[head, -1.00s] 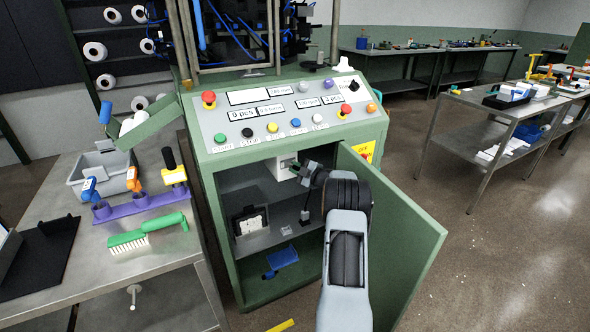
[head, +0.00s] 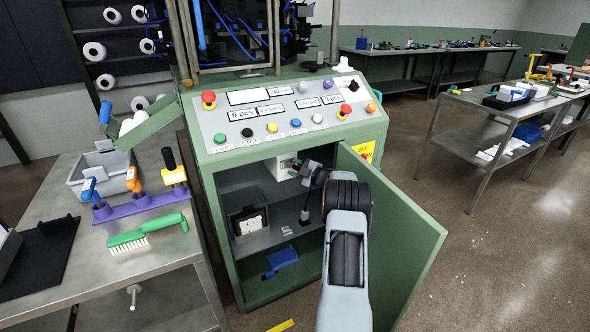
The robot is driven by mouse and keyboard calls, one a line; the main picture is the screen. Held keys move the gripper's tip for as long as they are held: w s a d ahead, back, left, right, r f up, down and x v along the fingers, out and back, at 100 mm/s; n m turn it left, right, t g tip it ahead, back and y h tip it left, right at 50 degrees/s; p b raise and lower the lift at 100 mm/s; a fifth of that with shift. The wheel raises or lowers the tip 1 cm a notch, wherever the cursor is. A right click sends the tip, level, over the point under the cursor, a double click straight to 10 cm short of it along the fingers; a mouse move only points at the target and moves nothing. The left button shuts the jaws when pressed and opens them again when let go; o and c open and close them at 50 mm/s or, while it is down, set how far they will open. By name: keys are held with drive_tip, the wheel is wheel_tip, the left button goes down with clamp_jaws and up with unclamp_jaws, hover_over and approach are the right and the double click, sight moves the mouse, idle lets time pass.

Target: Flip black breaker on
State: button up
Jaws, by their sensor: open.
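A small white box (head: 284,168) is mounted at the top inside the open cabinet (head: 222,225) under the control panel. The black breaker itself is too small or hidden to make out. My gripper (head: 297,171) reaches into the cabinet's upper opening, right beside the white box. Its jaws are small in the view and appear open and empty. I cannot tell whether they touch the box.
The green cabinet door (head: 405,225) stands open to the right of my arm. Inside, a white-faced gauge (head: 249,223) sits on a shelf, with a blue item (head: 283,259) below. A steel table (head: 180,257) with a green brush (head: 145,234) stands at left.

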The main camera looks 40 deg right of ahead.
drive_tip(key=m+h, duration=0.1)
drive_tip(key=h, duration=0.1)
drive_tip(key=a+m+h, duration=0.1)
drive_tip(key=m+h, duration=0.1)
drive_tip(key=h, duration=0.1)
drive_tip(key=shift+a+t, duration=0.1)
drive_tip(key=shift+t, duration=0.3)
drive_tip(key=m+h, duration=0.1)
drive_tip(key=h, duration=0.1)
drive_tip(key=a+m+h+p, duration=0.1)
drive_tip(key=m+h, duration=0.1)
drive_tip(key=shift+r+h, duration=0.1)
drive_tip(key=shift+h, duration=0.2)
drive_tip(key=r+v, duration=0.1)
drive_tip(key=v, duration=1.3)
drive_tip(key=s+a+r+m+g, duration=0.2)
drive_tip(key=a+g, duration=0.3)
drive_tip(key=a, duration=0.3)
drive_tip(key=s+a+r+m+g+y+p, duration=0.1)
drive_tip(key=s+a+m+g, duration=0.3)
drive_tip(key=a, duration=0.5)
drive_tip(key=shift+s+r+g, duration=0.15)
drive_tip(key=shift+r+g, duration=0.25)
drive_tip(key=shift+r, duration=0.4)
